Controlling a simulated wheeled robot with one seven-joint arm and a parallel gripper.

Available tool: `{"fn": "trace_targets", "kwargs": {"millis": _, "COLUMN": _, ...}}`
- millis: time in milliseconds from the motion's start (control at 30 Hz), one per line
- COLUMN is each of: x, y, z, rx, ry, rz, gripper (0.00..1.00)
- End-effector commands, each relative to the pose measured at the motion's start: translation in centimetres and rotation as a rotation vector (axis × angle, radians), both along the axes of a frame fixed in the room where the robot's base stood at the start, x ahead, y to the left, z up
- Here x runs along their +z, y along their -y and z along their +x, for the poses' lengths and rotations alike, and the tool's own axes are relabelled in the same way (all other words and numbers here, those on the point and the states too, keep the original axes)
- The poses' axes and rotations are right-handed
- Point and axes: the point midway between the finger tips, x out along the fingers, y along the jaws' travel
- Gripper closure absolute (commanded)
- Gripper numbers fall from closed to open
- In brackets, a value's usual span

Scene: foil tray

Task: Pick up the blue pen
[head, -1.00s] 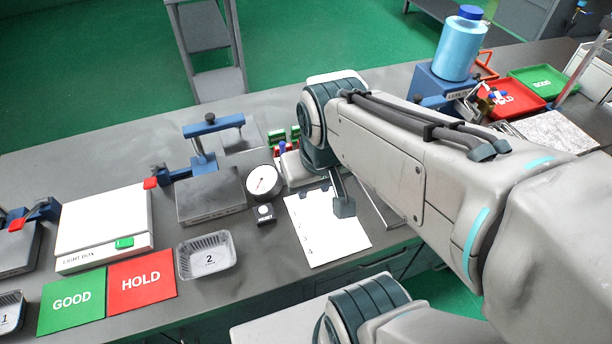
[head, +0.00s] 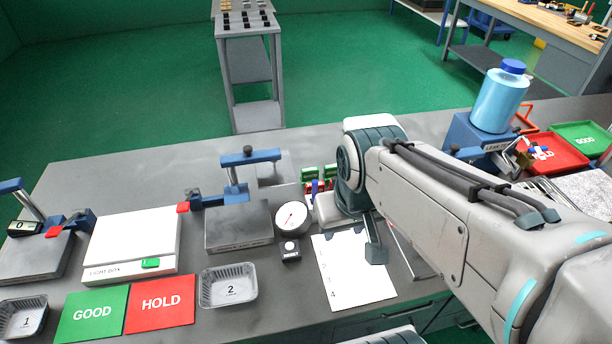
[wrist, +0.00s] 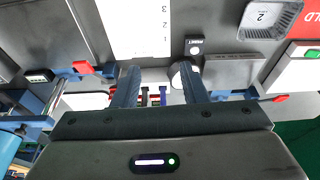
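My gripper (wrist: 157,84) is open, with its two fingers apart in the wrist view. Between and beyond them stand several thin upright coloured items. One of these is blue (wrist: 162,96) and looks like the blue pen, small and partly hidden by my gripper body. In the head view a small blue upright thing (head: 314,187) shows among red and green items behind the dial gauge; it is probably the same pen. One finger of my gripper (head: 375,248) hangs over the white numbered sheet in the head view. The gripper holds nothing that I can see.
The numbered sheet (head: 350,285) lies at the bench front. A round dial gauge (head: 291,217) stands left of it. Tray 2 (head: 228,289), a red HOLD card (head: 160,304) and a light box (head: 130,240) are further left. A blue bottle (head: 498,100) stands at the right.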

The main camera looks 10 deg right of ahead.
Motion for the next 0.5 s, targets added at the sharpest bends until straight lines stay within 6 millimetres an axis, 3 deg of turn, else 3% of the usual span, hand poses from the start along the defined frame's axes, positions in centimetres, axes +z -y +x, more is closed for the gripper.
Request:
{"fn": "trace_targets", "kwargs": {"millis": 167, "x": 0.7, "y": 0.1, "z": 2.2, "rx": 0.171, "ry": -0.028, "rz": -0.053, "gripper": 0.61}}
{"fn": "trace_targets", "kwargs": {"millis": 500, "x": 2.3, "y": 0.2, "z": 8.5, "rx": 0.715, "ry": -0.110, "rz": -0.173, "gripper": 0.61}}
